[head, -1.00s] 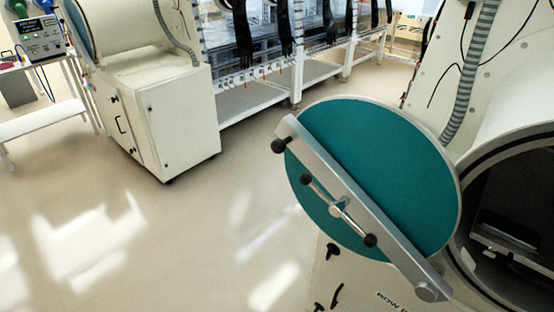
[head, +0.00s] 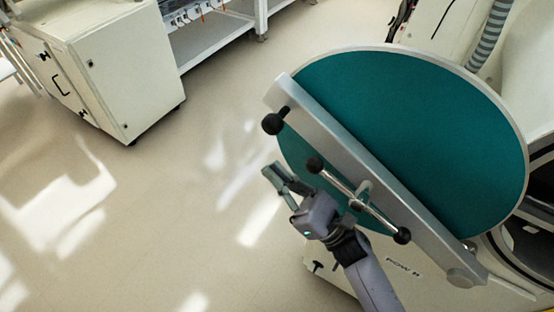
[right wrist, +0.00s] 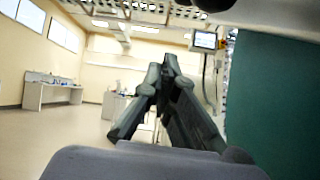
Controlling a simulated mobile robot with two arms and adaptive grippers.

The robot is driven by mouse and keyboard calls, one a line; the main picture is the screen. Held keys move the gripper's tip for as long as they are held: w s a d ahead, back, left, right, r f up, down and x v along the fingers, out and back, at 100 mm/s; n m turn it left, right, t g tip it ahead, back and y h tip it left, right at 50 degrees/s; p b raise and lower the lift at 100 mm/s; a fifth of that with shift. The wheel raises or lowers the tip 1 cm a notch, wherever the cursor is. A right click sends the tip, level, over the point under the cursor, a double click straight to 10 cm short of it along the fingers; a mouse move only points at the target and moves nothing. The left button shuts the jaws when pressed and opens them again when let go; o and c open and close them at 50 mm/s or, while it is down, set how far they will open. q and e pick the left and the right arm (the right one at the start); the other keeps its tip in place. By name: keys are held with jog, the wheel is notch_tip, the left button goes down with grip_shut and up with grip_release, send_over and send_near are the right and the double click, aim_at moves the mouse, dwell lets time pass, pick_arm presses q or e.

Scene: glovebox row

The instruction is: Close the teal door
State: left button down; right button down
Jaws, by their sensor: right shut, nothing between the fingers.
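The teal door (head: 425,140) is a round disc that stands open, swung out to the left of the dark round port (head: 530,238) in the head view. A grey bar (head: 350,160) crosses its face, with black knobs and a small crossed handle (head: 362,196). My right gripper (head: 272,174) is beside the bar's lower-left side, near the knob at its far end; I cannot tell if it touches. Its fingers are shut and empty, and they also show in the right wrist view (right wrist: 160,75). There the teal door (right wrist: 275,105) fills the right side. My left gripper is not in view.
A white cabinet (head: 115,75) stands at the upper left in the head view, with a bench frame (head: 215,40) behind it. The floor (head: 180,200) left of the door is clear. A ribbed grey hose (head: 492,35) hangs at the upper right.

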notch_tip(320, 180, up, 7)
jog(key=w+a+p, duration=0.2)
jog(key=p, duration=0.3)
jog(key=shift+a+h+p, duration=0.2)
jog(key=shift+h+p, duration=0.1)
jog(key=shift+p, duration=0.05)
